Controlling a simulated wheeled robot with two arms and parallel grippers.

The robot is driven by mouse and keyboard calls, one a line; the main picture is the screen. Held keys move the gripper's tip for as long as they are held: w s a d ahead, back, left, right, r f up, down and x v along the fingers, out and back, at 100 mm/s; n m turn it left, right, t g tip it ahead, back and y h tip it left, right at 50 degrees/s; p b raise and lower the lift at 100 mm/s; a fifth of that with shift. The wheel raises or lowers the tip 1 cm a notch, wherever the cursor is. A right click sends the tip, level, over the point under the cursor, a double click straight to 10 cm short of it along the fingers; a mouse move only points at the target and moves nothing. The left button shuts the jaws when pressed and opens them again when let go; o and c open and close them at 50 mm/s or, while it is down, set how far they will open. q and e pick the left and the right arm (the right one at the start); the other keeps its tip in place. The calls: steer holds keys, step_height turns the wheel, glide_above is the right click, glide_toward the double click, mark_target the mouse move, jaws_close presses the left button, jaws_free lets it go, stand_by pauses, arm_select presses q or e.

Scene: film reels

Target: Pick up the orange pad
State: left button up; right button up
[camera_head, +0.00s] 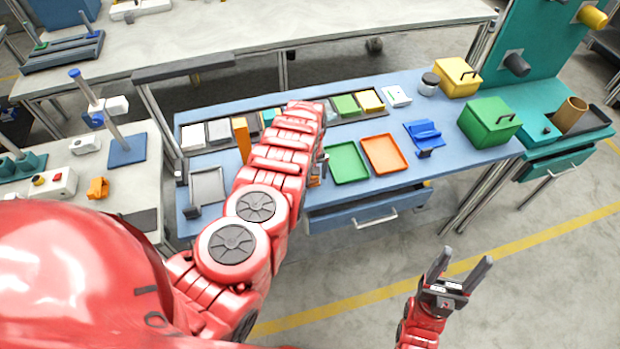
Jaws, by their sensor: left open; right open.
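An orange slab (241,138), apparently the orange pad, shows just left of my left arm, by the long dark rack at the back of the blue table. My arm hides part of the rack. My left gripper (322,166) is mostly hidden behind my own forearm over the table; only a dark part shows at its right side, left of the green tray. A small orange patch (315,181) shows beneath it, too covered to identify. My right gripper (461,266) is open and empty, over the floor in front of the table.
The rack holds white, grey, green (346,105) and yellow (369,100) pads. A green tray (346,163), an orange tray (385,154), a blue stand (424,134), a green box (489,122) and a yellow box (457,77) stand to the right. A grey tray (207,187) lies left.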

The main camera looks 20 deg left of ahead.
arm_select(q)
steer(key=c, duration=1.3)
steer(key=shift+r, duration=0.1)
